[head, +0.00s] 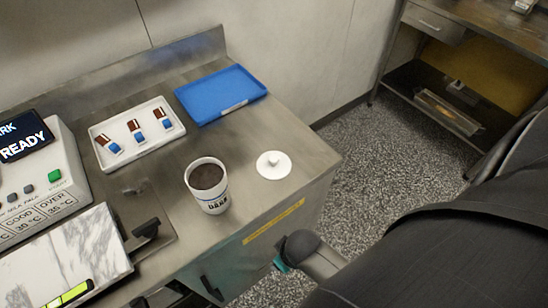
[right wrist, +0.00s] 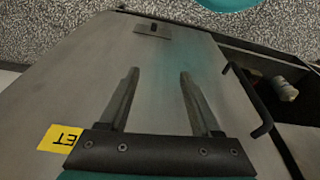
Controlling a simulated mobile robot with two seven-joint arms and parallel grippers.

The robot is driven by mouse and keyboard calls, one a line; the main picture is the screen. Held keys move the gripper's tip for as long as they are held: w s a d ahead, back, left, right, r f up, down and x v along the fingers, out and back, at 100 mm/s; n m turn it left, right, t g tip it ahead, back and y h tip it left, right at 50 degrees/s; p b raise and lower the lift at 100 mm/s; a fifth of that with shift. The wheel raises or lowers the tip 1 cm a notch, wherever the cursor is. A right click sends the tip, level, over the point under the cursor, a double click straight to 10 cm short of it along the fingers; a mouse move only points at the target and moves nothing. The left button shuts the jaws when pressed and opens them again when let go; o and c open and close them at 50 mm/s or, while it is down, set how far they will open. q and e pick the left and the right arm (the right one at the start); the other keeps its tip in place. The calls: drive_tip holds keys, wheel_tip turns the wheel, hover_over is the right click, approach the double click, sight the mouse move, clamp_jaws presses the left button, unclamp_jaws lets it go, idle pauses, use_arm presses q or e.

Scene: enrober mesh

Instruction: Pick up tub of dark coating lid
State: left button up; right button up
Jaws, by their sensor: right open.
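The lid (head: 273,165) is a white disc with a small knob, lying flat on the steel counter. The tub of dark coating (head: 209,190) stands upright and uncovered to its left, white with dark coating inside. My right gripper (right wrist: 159,72) is open and empty in the right wrist view, its two fingers apart in front of a grey metal surface. In the head view only part of my right arm shows, low beside the counter's front edge; its fingertips are hidden there. The lid is not seen in the right wrist view. My left gripper is not in view.
A white tray (head: 97,132) with several brown-and-blue pieces and a blue tray (head: 222,92) lie behind the tub. A control unit (head: 62,160) and marble slab (head: 70,254) stand left. A black handle (right wrist: 250,100) projects beside a dark opening. Counter around the lid is clear.

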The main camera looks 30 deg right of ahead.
drive_tip(key=w+a+r+t+p, duration=0.1)
drive_tip(key=w+a+r+p, duration=0.15)
drive_tip(key=r, duration=1.65)
drive_tip(key=w+a+r+n, duration=0.1)
drive_tip(key=w, duration=0.1)
drive_tip(key=w+r+n+y, duration=0.1)
drive_tip(key=w, duration=0.1)
drive_tip(key=w+a+r+n+y, duration=0.1)
drive_tip(key=w+r, duration=0.1)
drive_tip(key=shift+w+a+n+g, duration=0.3)
drive_tip(key=shift+w+n, duration=0.05)
drive_tip(key=shift+n, duration=0.05)
drive_tip(key=w+d+r+n+g, duration=0.1)
drive_tip(key=w+d+r, duration=0.2)
drive_tip(key=w+d, duration=0.15)
wheel_tip(320, 180, up, 7)
drive_tip(key=m+g+h, duration=0.2)
hover_over(274, 158)
wheel_tip(274, 158, down, 15)
drive_tip(key=b, duration=0.3)
drive_tip(key=shift+r, duration=0.15)
clamp_jaws()
